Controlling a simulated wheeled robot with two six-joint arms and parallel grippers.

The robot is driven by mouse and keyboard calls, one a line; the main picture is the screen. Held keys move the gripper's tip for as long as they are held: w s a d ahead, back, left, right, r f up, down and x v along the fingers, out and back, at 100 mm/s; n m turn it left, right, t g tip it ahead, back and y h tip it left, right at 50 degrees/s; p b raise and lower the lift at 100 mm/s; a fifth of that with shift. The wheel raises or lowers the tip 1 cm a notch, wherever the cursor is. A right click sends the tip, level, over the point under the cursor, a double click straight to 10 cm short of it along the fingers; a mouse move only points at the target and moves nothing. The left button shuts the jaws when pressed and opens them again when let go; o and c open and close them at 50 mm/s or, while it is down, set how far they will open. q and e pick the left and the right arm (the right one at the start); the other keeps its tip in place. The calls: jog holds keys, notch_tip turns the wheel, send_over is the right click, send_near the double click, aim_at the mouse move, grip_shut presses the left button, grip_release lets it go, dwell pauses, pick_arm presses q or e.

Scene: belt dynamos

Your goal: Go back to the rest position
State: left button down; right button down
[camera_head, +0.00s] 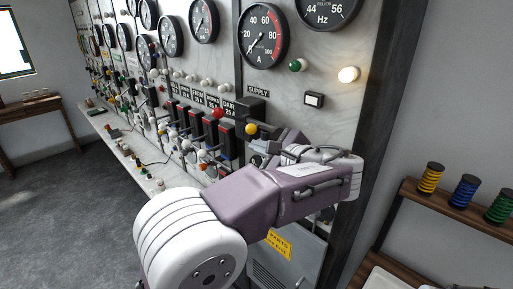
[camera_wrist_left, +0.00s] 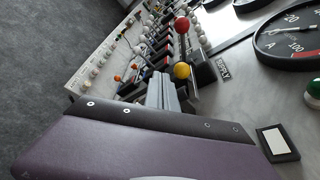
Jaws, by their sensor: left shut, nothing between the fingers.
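My left gripper (camera_head: 260,150) is in front of the switch panel (camera_head: 310,65), close to the lever with the yellow knob (camera_head: 251,129). In the left wrist view its grey fingers (camera_wrist_left: 162,90) are together with nothing between them. The yellow knob (camera_wrist_left: 181,71) shows just past the fingers there, and a red knob (camera_wrist_left: 182,25) stands farther along. I cannot tell whether the fingers touch the lever. My purple and white left arm hides part of the panel's lower right. My right gripper is not in view.
Dials, such as the large ammeter (camera_head: 263,36), line the panel above rows of levers. A lit lamp (camera_head: 348,74) is at the upper right. A wooden shelf (camera_head: 455,208) with coloured spools is at right. The grey floor (camera_head: 70,215) at left is clear.

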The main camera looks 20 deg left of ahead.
pick_arm(q)
jog(key=s+a+f+n+g+b, duration=0.2)
jog(key=s+a+f+g+b, duration=0.2)
jog(key=a+f, duration=0.5)
jog(key=s+a+f+n+g+h+b, duration=0.1)
jog(key=s+f+g, duration=0.15)
jog(key=f, duration=0.45)
jog(key=s+a+f+n+g+h+b, duration=0.1)
jog(key=s+f+h, duration=0.1)
jog(key=s+f, duration=0.35)
jog(key=s+d+f+n+g+h+b, duration=0.1)
jog(key=s+d+f+n+h, duration=0.15)
jog(key=f, duration=0.45)
jog(key=s+d+f+n+g+h+b, duration=0.1)
jog(key=s+d+f+n+h, duration=0.15)
jog(key=f, duration=0.45)
jog(key=s+d+f+n+t+h, duration=0.1)
jog(key=d+f+n+t+h, duration=0.1)
jog(key=d+f+n+h, duration=0.2)
jog(key=d+f+n, duration=0.2)
jog(key=d+n, duration=0.2)
jog(key=shift+s+d+h, duration=0.2)
jog(key=shift+d+h, duration=0.1)
